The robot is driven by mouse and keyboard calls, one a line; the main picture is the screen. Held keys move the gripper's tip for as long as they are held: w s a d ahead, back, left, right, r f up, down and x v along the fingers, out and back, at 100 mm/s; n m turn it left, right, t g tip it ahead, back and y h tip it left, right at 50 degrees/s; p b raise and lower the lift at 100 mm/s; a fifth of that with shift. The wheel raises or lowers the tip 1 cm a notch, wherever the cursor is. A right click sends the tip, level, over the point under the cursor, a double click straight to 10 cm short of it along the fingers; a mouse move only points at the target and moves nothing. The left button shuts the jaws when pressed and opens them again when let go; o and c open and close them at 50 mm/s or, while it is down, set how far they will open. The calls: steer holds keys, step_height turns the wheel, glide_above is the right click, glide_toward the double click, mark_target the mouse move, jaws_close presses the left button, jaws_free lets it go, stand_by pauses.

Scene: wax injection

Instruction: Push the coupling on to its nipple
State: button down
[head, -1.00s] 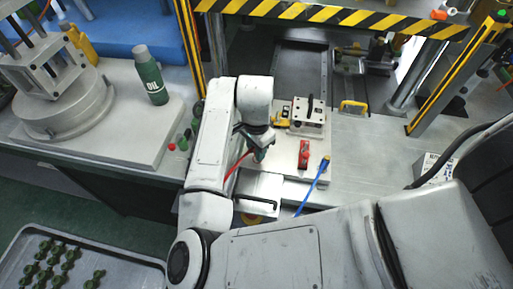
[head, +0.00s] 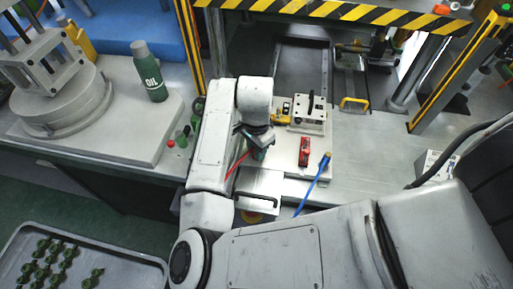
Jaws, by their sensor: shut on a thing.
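My gripper (head: 258,151) is small in the head view, at the end of my white arm, and points down over the pale bench plate. It is shut on the coupling, which is mostly hidden by the jaws and wrist. A red hose (head: 237,165) runs from the gripper down to the left. The nipple cannot be made out. A red block (head: 304,152) stands on the plate to the right of the gripper, apart from it. A blue hose (head: 311,188) with a loose-looking end rises further right.
A white box with a black handle (head: 309,116) stands behind the gripper, beside a yellow device (head: 282,112). A green oil bottle (head: 149,72) is at left. The bench at right (head: 370,150) is clear.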

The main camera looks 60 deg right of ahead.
steer(key=shift+f+b, duration=0.3)
steer(key=shift+f, duration=0.15)
steer(key=c, duration=0.8)
jaws_free()
steer(key=shift+s+f, duration=0.1)
steer(key=r+b, duration=0.1)
steer(key=r, duration=1)
steer(key=shift+w, duration=0.2)
